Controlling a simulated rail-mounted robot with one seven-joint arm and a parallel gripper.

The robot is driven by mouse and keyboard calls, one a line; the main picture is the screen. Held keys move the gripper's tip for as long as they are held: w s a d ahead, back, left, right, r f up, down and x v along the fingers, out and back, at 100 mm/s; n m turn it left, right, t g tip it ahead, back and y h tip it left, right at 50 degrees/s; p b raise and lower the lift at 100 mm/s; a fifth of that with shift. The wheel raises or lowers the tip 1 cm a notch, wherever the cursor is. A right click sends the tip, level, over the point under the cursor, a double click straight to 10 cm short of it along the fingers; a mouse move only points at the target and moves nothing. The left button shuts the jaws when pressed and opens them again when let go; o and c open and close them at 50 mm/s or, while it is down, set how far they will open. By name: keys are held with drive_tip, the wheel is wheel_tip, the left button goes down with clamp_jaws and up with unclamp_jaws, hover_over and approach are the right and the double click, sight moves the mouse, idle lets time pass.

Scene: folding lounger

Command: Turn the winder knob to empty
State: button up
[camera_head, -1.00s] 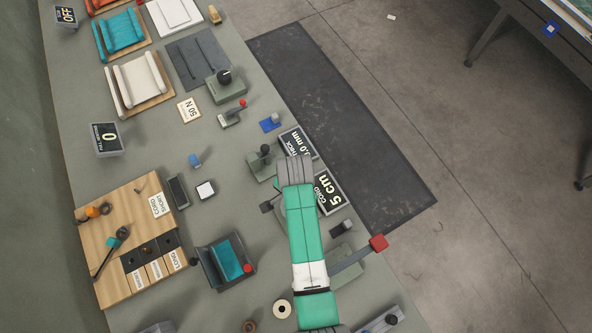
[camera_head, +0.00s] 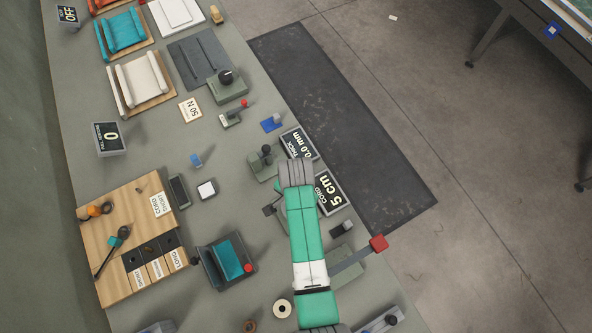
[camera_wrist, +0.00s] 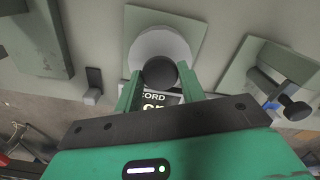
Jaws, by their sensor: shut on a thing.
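The winder knob (camera_wrist: 160,72) is a round black knob in front of a pale grey disc (camera_wrist: 160,45) on a light green plate in the wrist view. My gripper (camera_wrist: 159,82) has its two green fingers on either side of the knob and is shut on it. In the head view my green arm covers the knob and the gripper. The cord display (camera_head: 329,193) beside the arm reads 5 cm. In the wrist view the knob and fingers partly cover it.
A thickness display (camera_head: 299,144) reading 0.0 mm and a small dark-knobbed device (camera_head: 264,163) stand near the arm. A red-ended lever (camera_head: 378,243) sticks out past the bench edge. A wooden board (camera_head: 125,205) with cord slots lies to the left.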

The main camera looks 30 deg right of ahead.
drive_tip(key=n+p, duration=0.2)
drive_tip(key=n, duration=0.1)
drive_tip(key=shift+r, duration=0.2)
drive_tip(key=n+p, duration=0.1)
drive_tip(key=n, duration=0.2)
drive_tip(key=shift+n, duration=0.4)
drive_tip(key=n+p, duration=0.2)
drive_tip(key=n, duration=0.4)
drive_tip(key=n+p, duration=0.1)
drive_tip(key=n, duration=0.3)
drive_tip(key=shift+f+n, duration=0.1)
drive_tip(key=shift+n, duration=0.3)
drive_tip(key=n, duration=0.4)
drive_tip(key=shift+p, duration=0.3)
drive_tip(key=shift+n, duration=0.3)
drive_tip(key=o, duration=1)
drive_tip(key=shift+c, duration=0.2)
